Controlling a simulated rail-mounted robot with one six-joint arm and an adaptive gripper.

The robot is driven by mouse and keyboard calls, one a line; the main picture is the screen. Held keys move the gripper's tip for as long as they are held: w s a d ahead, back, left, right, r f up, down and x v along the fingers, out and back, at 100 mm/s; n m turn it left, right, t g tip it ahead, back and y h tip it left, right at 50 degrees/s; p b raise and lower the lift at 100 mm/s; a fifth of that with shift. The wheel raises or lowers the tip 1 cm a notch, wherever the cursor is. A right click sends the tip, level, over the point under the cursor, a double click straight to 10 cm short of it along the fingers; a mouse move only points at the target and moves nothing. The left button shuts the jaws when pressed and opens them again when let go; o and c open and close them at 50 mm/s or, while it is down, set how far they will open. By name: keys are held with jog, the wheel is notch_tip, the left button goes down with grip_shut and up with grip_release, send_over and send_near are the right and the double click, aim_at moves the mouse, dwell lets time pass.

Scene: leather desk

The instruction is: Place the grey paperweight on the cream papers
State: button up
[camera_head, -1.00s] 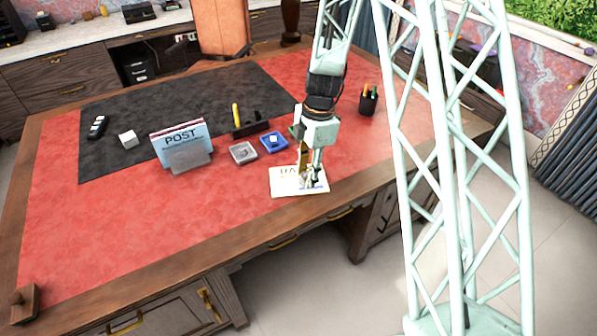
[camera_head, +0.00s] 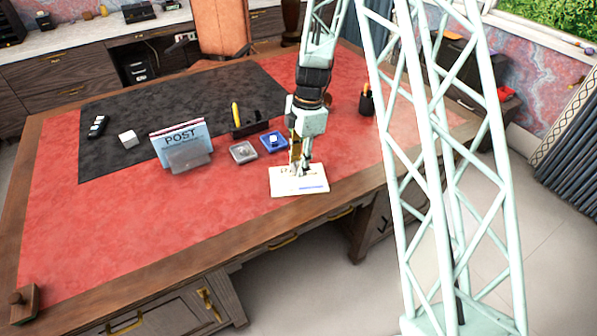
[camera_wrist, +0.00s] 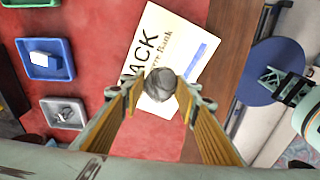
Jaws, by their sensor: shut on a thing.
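The grey paperweight (camera_wrist: 160,84) is a rounded grey lump held between the fingertips in the wrist view. My gripper (camera_wrist: 160,90) is shut on it. In the head view my gripper (camera_head: 301,170) points down over the cream papers, and the paperweight is too small there to make out clearly. The cream papers (camera_head: 312,187) lie on the red desk top near its front edge. They carry printed text and a blue mark, and show beneath the paperweight in the wrist view (camera_wrist: 185,35). I cannot tell whether the paperweight touches them.
A grey tray (camera_head: 243,153) and a blue tray (camera_head: 273,142) stand left of the papers. A letter holder marked POST (camera_head: 188,160) is further left. A dark pen cup (camera_head: 366,104) stands to the right. The red surface (camera_head: 110,220) at front left is clear.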

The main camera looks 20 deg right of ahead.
jog(key=shift+f, duration=1.75)
jog(key=shift+f+b, duration=0.2)
jog(key=shift+b, duration=0.3)
jog(key=o, duration=0.9)
jog(key=shift+r, duration=0.2)
jog(key=shift+w+d+r+p, duration=0.1)
jog(key=shift+d+r+p, duration=0.2)
jog(key=shift+r, duration=1.7)
jog(key=shift+s+d+r+p, duration=0.15)
jog(key=shift+r+p, duration=0.2)
jog(key=shift+r, duration=1.6)
jog(key=shift+w+d+r+p, duration=0.15)
jog(key=shift+d+r+p, duration=0.15)
jog(key=shift+r, duration=1.7)
